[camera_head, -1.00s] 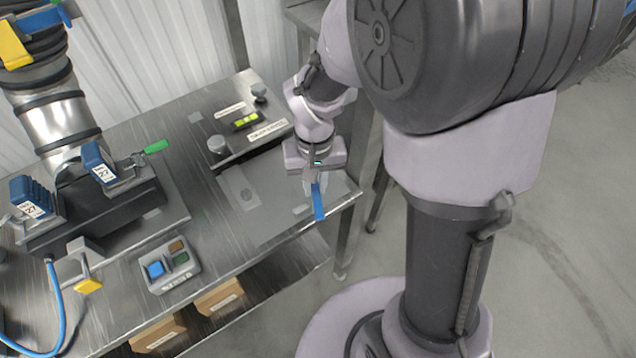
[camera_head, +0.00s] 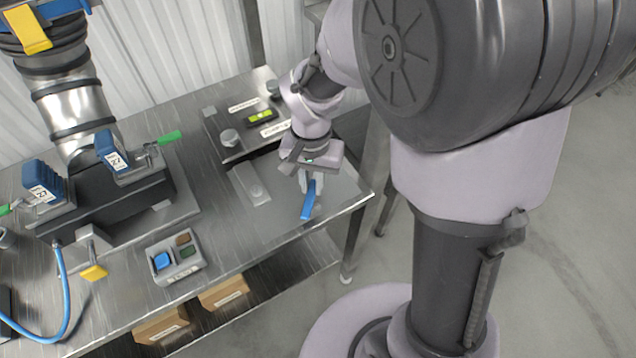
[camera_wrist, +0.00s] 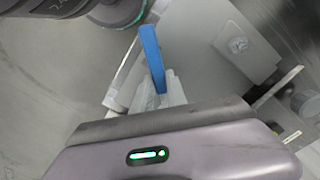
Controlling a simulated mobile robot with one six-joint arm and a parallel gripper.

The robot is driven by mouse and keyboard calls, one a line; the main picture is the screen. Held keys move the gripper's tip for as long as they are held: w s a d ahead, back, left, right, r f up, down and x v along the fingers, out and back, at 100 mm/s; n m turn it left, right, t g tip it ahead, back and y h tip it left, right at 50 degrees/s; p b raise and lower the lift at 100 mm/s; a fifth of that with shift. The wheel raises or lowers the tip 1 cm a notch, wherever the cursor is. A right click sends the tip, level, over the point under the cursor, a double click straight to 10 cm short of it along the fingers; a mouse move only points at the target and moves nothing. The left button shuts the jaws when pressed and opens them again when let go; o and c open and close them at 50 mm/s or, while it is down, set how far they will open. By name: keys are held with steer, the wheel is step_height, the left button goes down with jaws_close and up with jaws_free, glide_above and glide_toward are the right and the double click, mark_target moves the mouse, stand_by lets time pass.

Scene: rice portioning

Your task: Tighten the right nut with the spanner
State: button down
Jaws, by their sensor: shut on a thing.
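My gripper (camera_head: 307,180) is shut on a blue-handled tool (camera_head: 308,203), which I take for the spanner, above the right part of the steel table. In the wrist view the blue handle (camera_wrist: 150,55) rises from between the pale fingers (camera_wrist: 157,90); its working end is hidden. Left of the gripper lies a small plate with a round bolt-like part (camera_head: 256,190); a similar part shows in the wrist view (camera_wrist: 237,45). Behind it, a dark base carries a front knob (camera_head: 229,138) and a back knob (camera_head: 272,88). I cannot tell which part is the right nut.
The dark base also bears a yellow-green level (camera_head: 260,116). A small sorting tray (camera_head: 176,258) sits at the table front. A black fixture (camera_head: 110,205) with blue blocks and green-handled levers stands left. The table's right edge is close to the gripper.

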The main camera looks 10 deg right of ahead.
steer(key=shift+s+d+n+p, duration=0.15)
steer(key=shift+d+n+p, duration=0.25)
steer(key=shift+n, duration=0.1)
steer(key=shift+s+d+n+p, duration=0.25)
steer(key=shift+d+n+p, duration=0.1)
steer(key=shift+d+n, duration=0.85)
steer(key=shift+a+r+p, duration=0.2)
steer(key=shift+r+p, duration=0.85)
steer(key=shift+r, duration=0.1)
step_height(320, 180, up, 4)
steer(key=p, duration=0.3)
steer(key=shift+f, duration=0.1)
